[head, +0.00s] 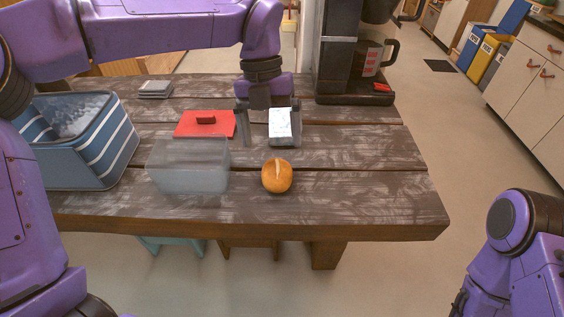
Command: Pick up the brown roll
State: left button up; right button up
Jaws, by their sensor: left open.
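The brown roll (277,177), round with a pale slit on top, sits on the wooden table near its front edge. My left gripper (269,125) points down over the table, behind the roll and apart from it. Its fingers are spread, with a small white and grey object (281,123) showing between or just behind them; I cannot tell whether they touch it. My right arm is at the lower right, off the table, and its gripper is not visible.
A clear plastic container (188,166) stands left of the roll. A red board or lid (205,124) lies behind it. A blue striped basket (88,143) is at the left, a black coffee machine (345,60) at the back right. The table's right front (380,195) is clear.

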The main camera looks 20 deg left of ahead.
aim_at(276, 167)
pick_arm(q)
jog(key=s+f, duration=0.1)
jog(key=s+d+f, duration=0.1)
jog(key=s, duration=0.1)
jog(key=shift+f+p, duration=0.3)
jog(key=shift+p, duration=0.1)
jog(key=f, duration=0.1)
jog(key=w+f, duration=0.1)
jog(key=f, duration=0.1)
jog(key=f+p, duration=0.1)
jog(key=shift+w+d+f, duration=0.2)
jog(key=shift+d+f, duration=0.05)
jog(key=shift+d, duration=0.1)
jog(key=shift+s, duration=0.2)
jog(key=shift+s+r, duration=0.1)
jog(key=shift+s, duration=0.25)
jog(key=shift+c, duration=0.9)
jog(key=shift+w, duration=0.2)
jog(key=c, duration=0.9)
pick_arm(e)
jog(key=shift+s+r, duration=0.65)
jog(key=shift+r, duration=0.3)
